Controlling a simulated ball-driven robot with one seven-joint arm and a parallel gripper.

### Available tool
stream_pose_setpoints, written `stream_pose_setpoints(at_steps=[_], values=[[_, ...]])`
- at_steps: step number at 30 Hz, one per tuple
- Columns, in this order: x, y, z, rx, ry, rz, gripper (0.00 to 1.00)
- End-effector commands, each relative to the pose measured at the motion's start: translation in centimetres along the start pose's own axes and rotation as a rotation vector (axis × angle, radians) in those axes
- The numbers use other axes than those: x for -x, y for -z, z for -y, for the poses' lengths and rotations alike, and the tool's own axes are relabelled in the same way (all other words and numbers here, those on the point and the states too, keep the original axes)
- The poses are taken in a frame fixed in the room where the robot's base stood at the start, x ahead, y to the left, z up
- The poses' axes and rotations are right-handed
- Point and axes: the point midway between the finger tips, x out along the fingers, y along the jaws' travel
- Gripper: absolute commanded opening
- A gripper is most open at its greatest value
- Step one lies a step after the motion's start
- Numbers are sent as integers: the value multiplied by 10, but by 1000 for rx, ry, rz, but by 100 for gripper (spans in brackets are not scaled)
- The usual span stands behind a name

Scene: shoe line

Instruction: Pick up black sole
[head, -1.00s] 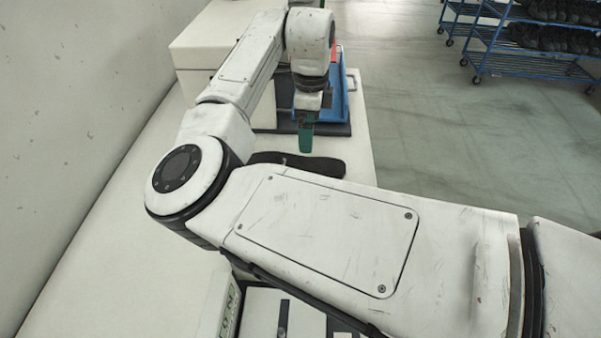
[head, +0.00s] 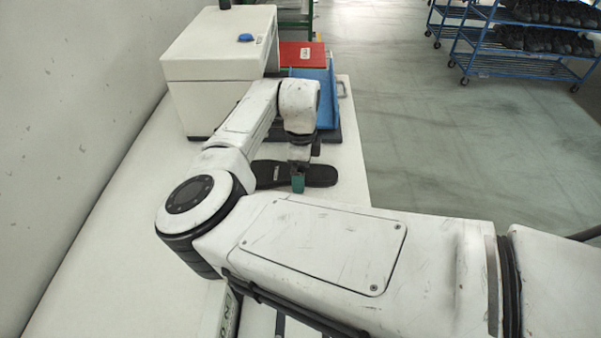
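The black sole (head: 318,175) lies flat on the white table, near its right edge, in the head view. Part of it is hidden behind my gripper and my arm. My gripper (head: 298,184) points down over the middle of the sole, and its green fingertip stands in front of the sole. I cannot tell whether the fingertips touch it. Only one fingertip side shows, so the opening between the fingers is hidden.
A white box machine (head: 215,75) with a blue button stands at the back of the table (head: 110,215). A blue tray (head: 325,95) and a red panel (head: 303,55) are beside it. Blue racks of shoes (head: 525,50) stand on the floor at the back right.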

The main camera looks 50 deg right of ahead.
Motion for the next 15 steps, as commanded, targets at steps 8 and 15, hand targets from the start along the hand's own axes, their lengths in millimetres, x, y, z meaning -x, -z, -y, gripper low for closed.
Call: stream_pose_setpoints(at_steps=[8,15], values=[[0,0,0,-1,0,0,92],[0,0,0,-1,0,0,69]])
